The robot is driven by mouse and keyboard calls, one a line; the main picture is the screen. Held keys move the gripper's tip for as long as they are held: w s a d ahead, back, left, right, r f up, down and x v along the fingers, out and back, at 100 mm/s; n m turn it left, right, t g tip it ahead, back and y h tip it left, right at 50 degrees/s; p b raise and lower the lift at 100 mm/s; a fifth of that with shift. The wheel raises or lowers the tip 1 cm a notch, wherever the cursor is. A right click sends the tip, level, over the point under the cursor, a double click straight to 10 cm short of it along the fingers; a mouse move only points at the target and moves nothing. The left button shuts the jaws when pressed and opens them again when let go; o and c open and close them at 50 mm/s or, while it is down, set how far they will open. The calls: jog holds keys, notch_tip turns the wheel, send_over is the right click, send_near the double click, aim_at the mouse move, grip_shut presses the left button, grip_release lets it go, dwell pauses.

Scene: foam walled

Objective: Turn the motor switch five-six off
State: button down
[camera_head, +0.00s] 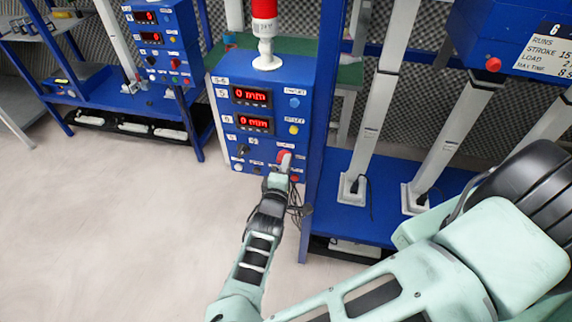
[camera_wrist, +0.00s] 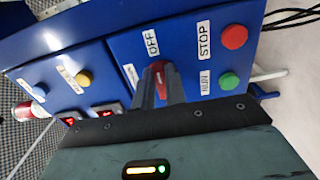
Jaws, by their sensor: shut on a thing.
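The blue control box (camera_head: 262,100), labelled 5-6, stands on a blue frame in the middle of the head view. Its red motor switch (camera_head: 284,156) is at the lower right of the front panel. In the wrist view the red switch (camera_wrist: 157,67) sits just below a white OFF label (camera_wrist: 152,43). My gripper (camera_head: 281,169) is at the panel, and in the wrist view its two dark fingers (camera_wrist: 160,88) are closed on the switch from either side. The fingers hide part of the switch, so I cannot tell its exact turn.
A green RUN button (camera_wrist: 229,81) and a red STOP button (camera_wrist: 234,37) are close beside the switch. A red beacon (camera_head: 265,22) tops the box. A blue upright (camera_head: 323,120) stands just right of it. Another blue control box (camera_head: 163,42) is at the left; open floor lies in front.

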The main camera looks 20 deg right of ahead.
jog(key=c, duration=1.4)
grip_release()
jog(key=shift+c, duration=0.2)
